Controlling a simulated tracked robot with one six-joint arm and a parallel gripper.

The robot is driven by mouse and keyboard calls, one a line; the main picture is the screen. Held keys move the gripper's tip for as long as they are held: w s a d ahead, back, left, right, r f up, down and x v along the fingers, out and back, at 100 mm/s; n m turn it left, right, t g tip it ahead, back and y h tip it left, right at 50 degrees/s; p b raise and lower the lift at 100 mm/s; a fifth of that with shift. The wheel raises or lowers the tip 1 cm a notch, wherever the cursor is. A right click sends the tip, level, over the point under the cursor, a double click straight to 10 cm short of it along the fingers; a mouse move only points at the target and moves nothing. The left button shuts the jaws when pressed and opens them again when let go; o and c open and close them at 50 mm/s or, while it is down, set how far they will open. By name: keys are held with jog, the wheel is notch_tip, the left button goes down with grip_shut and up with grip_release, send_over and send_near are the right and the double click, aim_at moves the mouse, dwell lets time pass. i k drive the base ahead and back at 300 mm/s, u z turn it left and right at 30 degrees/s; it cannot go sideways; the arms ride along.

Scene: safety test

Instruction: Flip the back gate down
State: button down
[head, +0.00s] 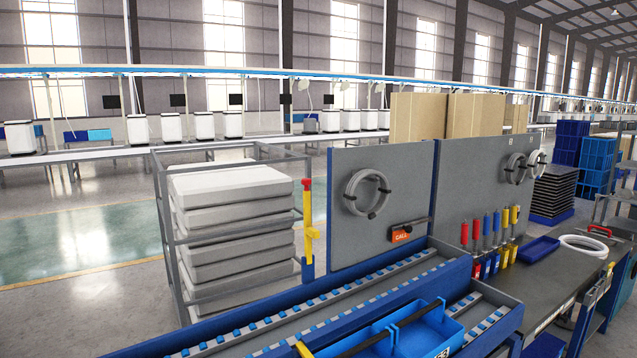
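A narrow upright bar (307,230), yellow with a red upper part, stands at the far left of the grey back panel, behind the roller conveyor (350,298). It may be the back gate in a raised position, but no label confirms this. A small yellow piece (303,348) shows at the bottom edge by the blue bin; its full shape is cut off. My gripper is not in view, so its state and its distance from the bar cannot be seen.
A grey rack (163,215) with stacked pale slabs stands left of the bar. A blue bin (440,328) lies on the conveyor. The panel (345,240) carries a coiled cable and a red call box (401,236). A workbench (545,265) with tools is right.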

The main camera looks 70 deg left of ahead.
aim_at(309, 232)
jog(key=i, duration=0.9)
jog(key=u, duration=4.05)
